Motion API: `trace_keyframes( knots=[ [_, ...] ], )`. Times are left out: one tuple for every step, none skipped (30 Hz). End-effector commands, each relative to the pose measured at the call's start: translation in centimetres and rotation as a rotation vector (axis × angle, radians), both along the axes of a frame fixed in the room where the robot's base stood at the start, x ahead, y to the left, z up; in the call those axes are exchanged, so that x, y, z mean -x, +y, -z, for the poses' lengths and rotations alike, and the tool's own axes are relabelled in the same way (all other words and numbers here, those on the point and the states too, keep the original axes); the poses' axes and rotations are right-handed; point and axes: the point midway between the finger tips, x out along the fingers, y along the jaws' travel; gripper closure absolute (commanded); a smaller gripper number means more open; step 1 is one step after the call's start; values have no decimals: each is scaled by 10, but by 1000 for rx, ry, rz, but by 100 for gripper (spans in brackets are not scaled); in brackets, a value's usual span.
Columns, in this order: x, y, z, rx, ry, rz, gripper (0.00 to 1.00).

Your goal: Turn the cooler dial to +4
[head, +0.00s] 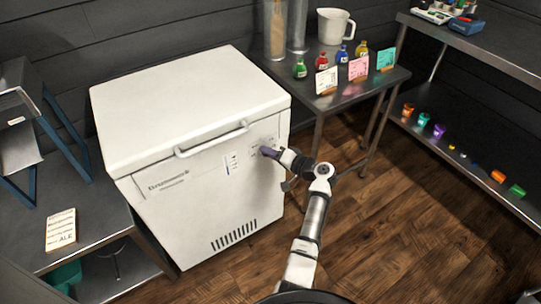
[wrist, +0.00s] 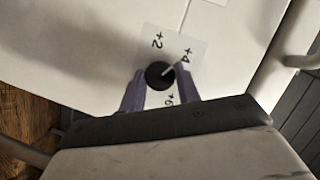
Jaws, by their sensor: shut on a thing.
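The white cooler (head: 205,190) stands in the middle of the head view, with its lid shut. In the wrist view its round black dial (wrist: 158,77) sits on a pale label plate (wrist: 172,45) marked +2, +4 and +6. The dial's white pointer line (wrist: 169,70) points to the upper right, toward the +4 mark. My gripper (wrist: 160,74) has its two purple fingers on either side of the dial, shut on it. In the head view my gripper (head: 268,152) is at the right of the cooler's front, and the dial is hidden behind it.
A metal table (head: 352,88) with small bottles, cards and a jug stands right of the cooler. A shelf (head: 470,150) is at the far right. The wooden floor (head: 390,220) in front is clear.

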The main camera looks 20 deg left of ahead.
Motion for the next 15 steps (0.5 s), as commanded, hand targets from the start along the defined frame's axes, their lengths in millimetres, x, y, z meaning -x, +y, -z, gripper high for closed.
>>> trace_keyframes(
  knots=[
    [0,0,2,-17,22,0,90],
    [0,0,2,-28,36,0,90],
    [0,-1,1,-40,51,0,90],
    [0,-1,1,-50,63,1,90],
    [0,-1,1,-58,73,1,90],
    [0,-1,2,-67,85,1,90],
    [0,-1,2,-73,94,1,90],
    [0,-1,2,-80,102,1,90],
    [-1,-1,2,-86,111,1,90],
    [-1,-1,2,-91,116,1,90],
    [0,-1,2,-94,121,1,90],
    [-1,-1,1,-99,126,1,90],
    [-1,-1,1,-101,130,1,90],
    [-1,-1,1,-102,132,1,90],
    [-1,-1,1,-104,135,2,90]
  ],
)
